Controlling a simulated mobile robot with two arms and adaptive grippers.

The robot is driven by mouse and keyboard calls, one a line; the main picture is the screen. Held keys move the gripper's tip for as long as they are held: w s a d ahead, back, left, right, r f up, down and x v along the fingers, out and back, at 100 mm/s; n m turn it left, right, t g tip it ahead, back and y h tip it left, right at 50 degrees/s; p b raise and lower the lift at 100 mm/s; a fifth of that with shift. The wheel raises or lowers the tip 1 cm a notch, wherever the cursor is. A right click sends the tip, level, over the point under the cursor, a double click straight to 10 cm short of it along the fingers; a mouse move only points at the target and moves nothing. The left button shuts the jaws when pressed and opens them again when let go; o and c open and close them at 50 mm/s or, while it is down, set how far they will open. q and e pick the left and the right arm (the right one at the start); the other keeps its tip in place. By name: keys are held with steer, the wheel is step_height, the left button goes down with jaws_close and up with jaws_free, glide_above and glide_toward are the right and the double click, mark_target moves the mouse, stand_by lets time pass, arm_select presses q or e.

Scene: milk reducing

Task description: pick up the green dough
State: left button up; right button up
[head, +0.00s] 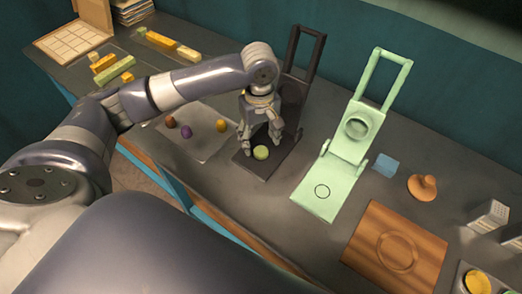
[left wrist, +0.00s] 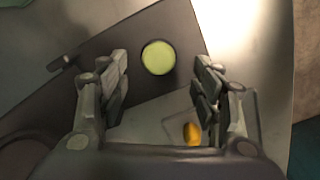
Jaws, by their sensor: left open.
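The green dough (head: 261,152) is a small round yellow-green ball. It lies on the dark base plate of a black press (head: 247,166). In the left wrist view the dough (left wrist: 158,57) shows between and beyond the two open fingers, with nothing touching it. My left gripper (head: 259,143) is open and empty, pointing down just above the press plate at the dough. It also shows in the left wrist view (left wrist: 165,85), one finger on each side of the dough. My right gripper is not in view.
A wooden board (head: 372,270) lies nearer. Red, purple and orange balls (head: 221,125) lie on a clear tray to the left.

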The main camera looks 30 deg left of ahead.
mark_target(261, 151)
arm_select(q)
step_height(261, 151, down, 4)
steer(key=shift+d+f+p, duration=0.1)
steer(key=shift+d+p, duration=0.05)
steer(key=shift+p, duration=0.15)
steer(key=c, duration=1)
steer(key=shift+r, duration=0.2)
steer(key=shift+c, duration=0.2)
